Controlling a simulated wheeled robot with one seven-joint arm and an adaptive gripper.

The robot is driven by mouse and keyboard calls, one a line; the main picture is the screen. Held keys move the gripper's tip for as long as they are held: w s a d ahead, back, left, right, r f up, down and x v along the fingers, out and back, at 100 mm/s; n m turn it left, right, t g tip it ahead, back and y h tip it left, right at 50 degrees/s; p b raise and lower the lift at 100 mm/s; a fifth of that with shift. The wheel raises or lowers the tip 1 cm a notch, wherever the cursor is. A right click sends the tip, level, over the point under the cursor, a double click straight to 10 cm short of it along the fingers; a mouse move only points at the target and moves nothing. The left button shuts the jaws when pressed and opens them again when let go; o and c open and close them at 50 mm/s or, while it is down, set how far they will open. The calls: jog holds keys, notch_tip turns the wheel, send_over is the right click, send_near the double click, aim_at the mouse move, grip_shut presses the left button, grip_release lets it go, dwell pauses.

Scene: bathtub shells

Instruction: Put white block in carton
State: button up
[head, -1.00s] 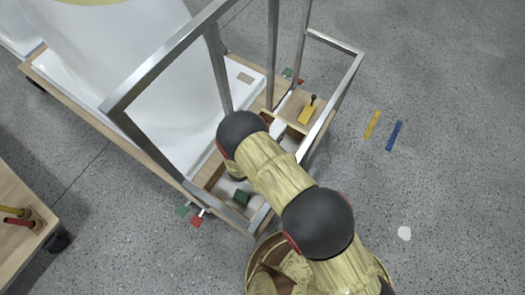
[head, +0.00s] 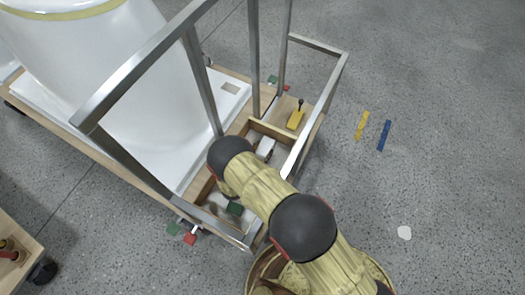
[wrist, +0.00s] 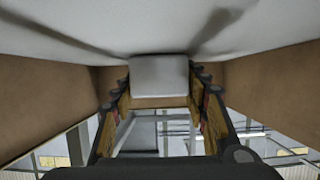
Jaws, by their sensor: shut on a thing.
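The white block (head: 265,147) shows beyond my arm in the head view, close to a wall of the open brown-walled carton (head: 272,131) on the cart. In the wrist view the white block (wrist: 159,75) sits between the fingers of my gripper (wrist: 160,88), which is shut on it. Brown walls (wrist: 45,100) stand on both sides of the gripper there, with a pale surface close by the block. I cannot tell whether the block touches that surface. My arm hides part of the carton and most of the gripper in the head view.
A metal frame (head: 253,60) rises around the carton area. A large white tub shell (head: 90,70) stands beside it. A dark green piece (head: 235,208) lies near my arm. A yellow block with a dark knob (head: 296,119) sits on the cart's end. Yellow and blue strips lie on the floor.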

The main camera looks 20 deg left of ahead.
jog(key=o, duration=0.8)
jog(key=shift+f, duration=0.15)
jog(key=shift+r, duration=0.2)
jog(key=p+v, duration=0.3)
jog(key=v, duration=0.4)
jog(key=shift+s, duration=0.3)
